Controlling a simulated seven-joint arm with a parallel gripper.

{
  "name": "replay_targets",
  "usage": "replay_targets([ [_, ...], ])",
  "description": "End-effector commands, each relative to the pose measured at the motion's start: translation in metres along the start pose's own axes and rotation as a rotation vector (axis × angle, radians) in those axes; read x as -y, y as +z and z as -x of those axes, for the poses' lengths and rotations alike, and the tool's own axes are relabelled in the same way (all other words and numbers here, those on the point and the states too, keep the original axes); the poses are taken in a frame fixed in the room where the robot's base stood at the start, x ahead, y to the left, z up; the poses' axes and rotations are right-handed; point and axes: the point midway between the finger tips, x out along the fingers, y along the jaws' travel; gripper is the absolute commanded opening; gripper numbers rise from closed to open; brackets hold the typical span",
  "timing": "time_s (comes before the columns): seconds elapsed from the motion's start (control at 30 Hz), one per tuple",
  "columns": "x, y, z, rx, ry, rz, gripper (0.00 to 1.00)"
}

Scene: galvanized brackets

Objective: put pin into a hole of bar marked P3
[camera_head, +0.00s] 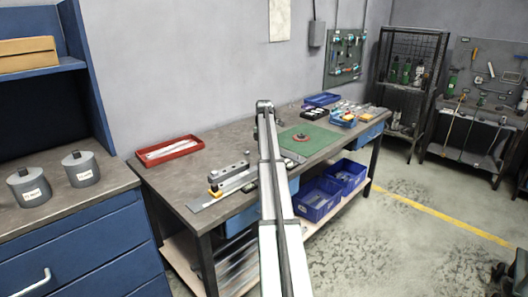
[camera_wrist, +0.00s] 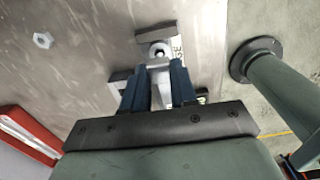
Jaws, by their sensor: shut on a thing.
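My gripper shows in the wrist view (camera_wrist: 156,84), with its two blue fingers shut on a pale metal piece, which I take to be the pin (camera_wrist: 160,88). Much of this piece is hidden between the fingers. Just beyond the fingertips is a grey metal part with a round, bright-rimmed opening (camera_wrist: 159,49); I cannot tell whether the held piece touches it. In the head view, a grey bar-like part with round features on top (camera_head: 229,172) lies near the bench's left front. No P3 mark is legible. My gripper cannot be made out in the head view.
A red tray (camera_head: 169,150) stands at the bench's back left. A hex nut (camera_wrist: 43,40) lies on the worktop. A green mat (camera_head: 318,139) lies right of my arm, with small blue bins and parts behind it. Bare worktop (camera_head: 190,174) separates the tray and bar.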

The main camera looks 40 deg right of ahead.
Motion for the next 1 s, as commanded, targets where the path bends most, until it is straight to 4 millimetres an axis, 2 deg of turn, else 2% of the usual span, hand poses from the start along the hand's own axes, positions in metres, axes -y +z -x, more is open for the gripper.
replay_targets([
  [1.0,0.000,0.000,-0.011,0.000,0.000,0.000,0.00],
])
